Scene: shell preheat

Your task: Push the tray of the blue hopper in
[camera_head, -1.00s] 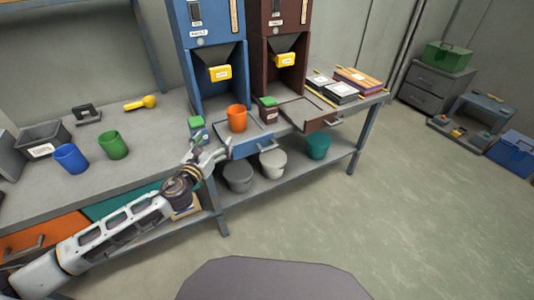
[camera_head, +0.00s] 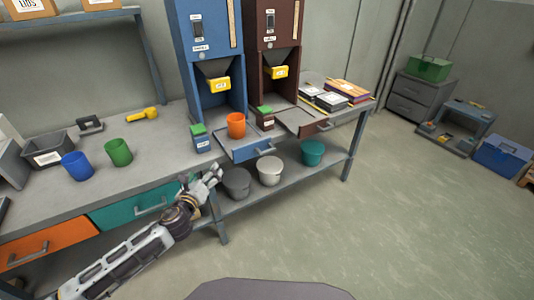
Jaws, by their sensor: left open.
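The blue hopper (camera_head: 205,45) stands on the workbench, with a yellow part under its chute. Its blue tray (camera_head: 254,150) sticks out over the bench's front edge, with a handle on its front. An orange cup (camera_head: 236,125) stands at the tray's back, near the hopper's opening. My left gripper (camera_head: 216,170) is open and empty, below and left of the tray's front and apart from it. My right gripper is not in view.
The brown hopper (camera_head: 278,30) stands to the right with its own tray (camera_head: 306,122) out. A small green-topped blue box (camera_head: 200,138) is left of the blue tray. Pots (camera_head: 269,170) stand on the lower shelf. Blue (camera_head: 76,165) and green (camera_head: 118,152) cups stand left.

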